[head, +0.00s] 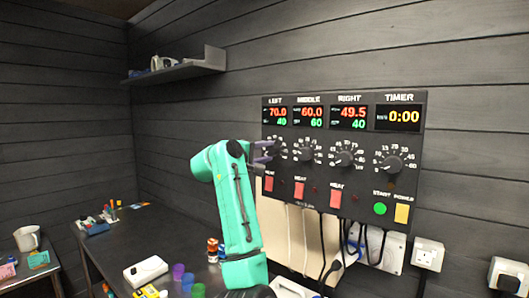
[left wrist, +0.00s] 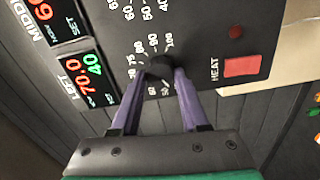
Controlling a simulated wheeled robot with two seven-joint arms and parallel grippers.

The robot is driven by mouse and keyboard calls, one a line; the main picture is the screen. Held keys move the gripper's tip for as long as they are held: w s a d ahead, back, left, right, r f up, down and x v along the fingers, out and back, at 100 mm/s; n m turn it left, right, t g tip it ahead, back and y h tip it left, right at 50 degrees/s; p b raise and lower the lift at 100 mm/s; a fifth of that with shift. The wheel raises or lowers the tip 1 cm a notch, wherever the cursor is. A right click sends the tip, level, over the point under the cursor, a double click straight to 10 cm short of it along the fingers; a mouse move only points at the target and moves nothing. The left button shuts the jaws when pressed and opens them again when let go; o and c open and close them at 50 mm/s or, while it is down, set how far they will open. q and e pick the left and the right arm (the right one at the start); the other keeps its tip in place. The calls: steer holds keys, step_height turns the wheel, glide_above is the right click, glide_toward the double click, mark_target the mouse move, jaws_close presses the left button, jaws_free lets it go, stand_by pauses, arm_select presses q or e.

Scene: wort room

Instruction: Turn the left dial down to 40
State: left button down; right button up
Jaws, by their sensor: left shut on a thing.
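The dark control panel (head: 353,140) is mounted on the wall, with dials under LEFT, MIDDLE, RIGHT and TIMER displays. The left display (head: 277,116) reads 70.0 in red above 40 in green; it also shows in the left wrist view (left wrist: 82,80). The left dial (left wrist: 159,68) is a black knob between the purple fingers of my left gripper (left wrist: 158,76), which is shut on it. In the head view my left gripper (head: 263,152) reaches the dial from the left and partly hides it. My right gripper is not in view.
The middle dial (head: 307,155), right dial (head: 345,158) and timer dial (head: 394,163) sit to the right. Red HEAT switches (head: 299,189) are below the dials. Cables hang under the panel. A table (head: 140,242) with cups and small items stands below.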

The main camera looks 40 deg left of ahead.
arm_select(q)
steer(key=shift+w+d+f+n, duration=0.1)
steer(key=shift+d+f+n, duration=0.05)
steer(key=shift+n, duration=0.35)
steer(key=shift+c, duration=2)
jaws_free()
steer(key=shift+w+d, duration=0.1)
steer(key=shift+w, duration=0.2)
steer(key=s+d+b, duration=0.1)
steer(key=s+b, duration=0.6)
steer(key=s, duration=0.7)
steer(key=shift+s+d, duration=0.25)
steer(key=shift+d, duration=0.05)
